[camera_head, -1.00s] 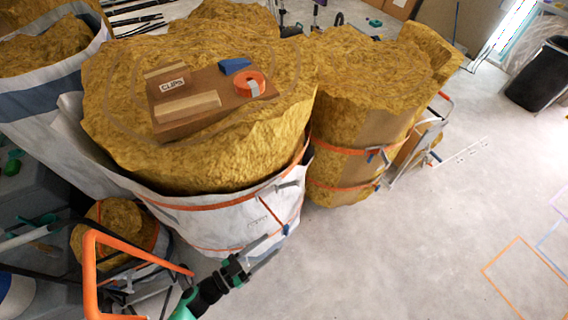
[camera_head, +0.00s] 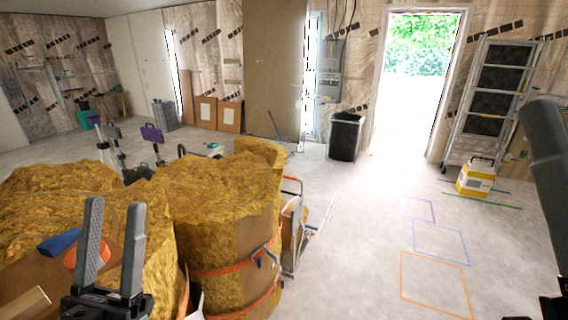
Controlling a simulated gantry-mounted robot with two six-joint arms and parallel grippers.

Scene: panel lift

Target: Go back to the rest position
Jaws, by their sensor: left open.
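My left gripper (camera_head: 116,204) is upright at the lower left of the head view. Its two grey fingers stand apart with nothing between them. It hangs in front of the yellow insulation rolls and partly hides a brown board (camera_head: 48,277) with an orange tape roll (camera_head: 72,259) and a blue piece (camera_head: 58,242) on it. I cannot tell its distance from them. A dark grey part of my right gripper (camera_head: 548,165) shows at the right edge. The rest of it is cut off, so its opening cannot be judged.
Strapped yellow insulation (camera_head: 225,215) fills the lower left. A black bin (camera_head: 345,136) stands by the open doorway (camera_head: 412,90). A yellow box (camera_head: 475,178) and a ladder-like rack (camera_head: 497,85) are at the right. The floor with coloured taped squares (camera_head: 435,270) is clear.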

